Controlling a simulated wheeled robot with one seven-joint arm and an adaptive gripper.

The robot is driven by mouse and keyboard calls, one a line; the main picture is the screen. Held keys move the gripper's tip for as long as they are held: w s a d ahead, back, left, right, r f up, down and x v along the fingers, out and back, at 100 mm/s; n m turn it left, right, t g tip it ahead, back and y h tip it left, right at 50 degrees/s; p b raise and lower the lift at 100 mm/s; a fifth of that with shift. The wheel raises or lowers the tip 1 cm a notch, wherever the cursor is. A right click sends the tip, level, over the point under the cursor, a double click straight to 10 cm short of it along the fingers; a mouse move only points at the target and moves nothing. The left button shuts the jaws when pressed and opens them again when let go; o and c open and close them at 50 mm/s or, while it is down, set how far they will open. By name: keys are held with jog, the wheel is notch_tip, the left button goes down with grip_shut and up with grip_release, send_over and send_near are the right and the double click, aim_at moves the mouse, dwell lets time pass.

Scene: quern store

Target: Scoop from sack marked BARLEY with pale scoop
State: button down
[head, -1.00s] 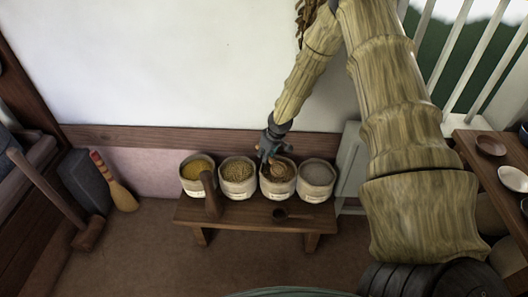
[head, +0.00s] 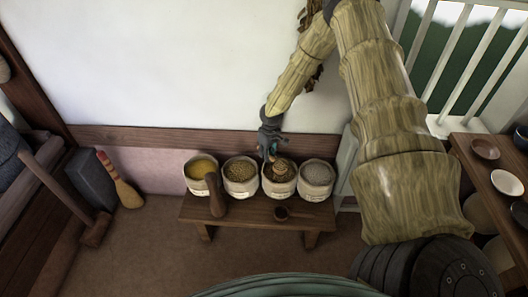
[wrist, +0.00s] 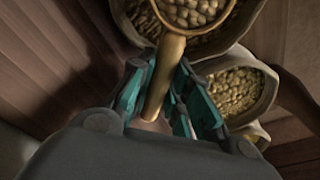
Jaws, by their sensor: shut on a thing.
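My gripper (head: 271,153) is shut on the handle of the pale scoop (head: 281,169), at the third sack from the left (head: 279,189). In the wrist view the scoop's handle (wrist: 163,80) lies between the teal fingers of my gripper (wrist: 160,92). I cannot tell the exact gap between bowl and grain. The sacks have small labels, too small to read, so I cannot tell which says BARLEY.
The low bench (head: 253,231) also bears a yellow-filled sack (head: 200,183), a grain sack (head: 240,183), a greyish-filled sack (head: 317,184), an upright brown wooden thing (head: 217,196) and a dark scoop (head: 290,213). A wall (head: 190,70) stands close behind.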

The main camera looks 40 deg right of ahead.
jog(key=shift+g, duration=0.5)
jog(key=shift+a+r+p, duration=0.1)
jog(key=shift+r+p, duration=1.55)
jog(key=shift+r, duration=0.75)
jog(key=shift+a, duration=0.1)
